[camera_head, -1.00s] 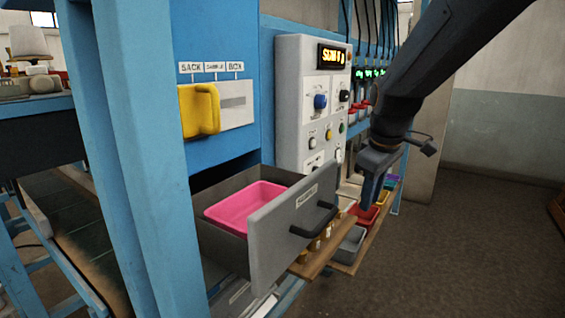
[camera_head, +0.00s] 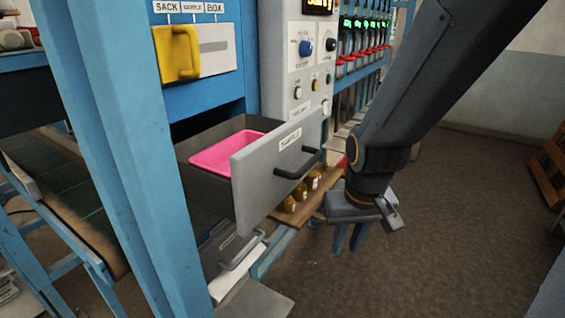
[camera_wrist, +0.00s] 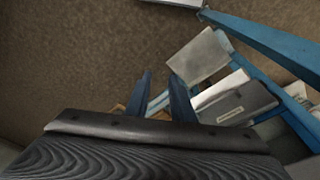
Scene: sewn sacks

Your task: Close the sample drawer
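The grey sample drawer (camera_head: 262,185) stands pulled out of the blue cabinet in the head view. A pink tray (camera_head: 222,158) lies inside it. Its front has a white label and a dark bar handle (camera_head: 298,165). My gripper (camera_head: 348,240) hangs to the right of the drawer front and lower than the handle, with its fingers pointing down. It is apart from the drawer. In the wrist view the two blue fingers (camera_wrist: 161,90) stand apart with nothing held between them. I cannot identify the sample drawer for certain in the wrist view.
A wooden shelf (camera_head: 318,200) with small brown jars sits just behind the drawer front. A yellow handle (camera_head: 177,53) is on the cabinet above. A blue post (camera_head: 105,130) stands at the left. Another grey handled part (camera_head: 238,245) lies below the drawer.

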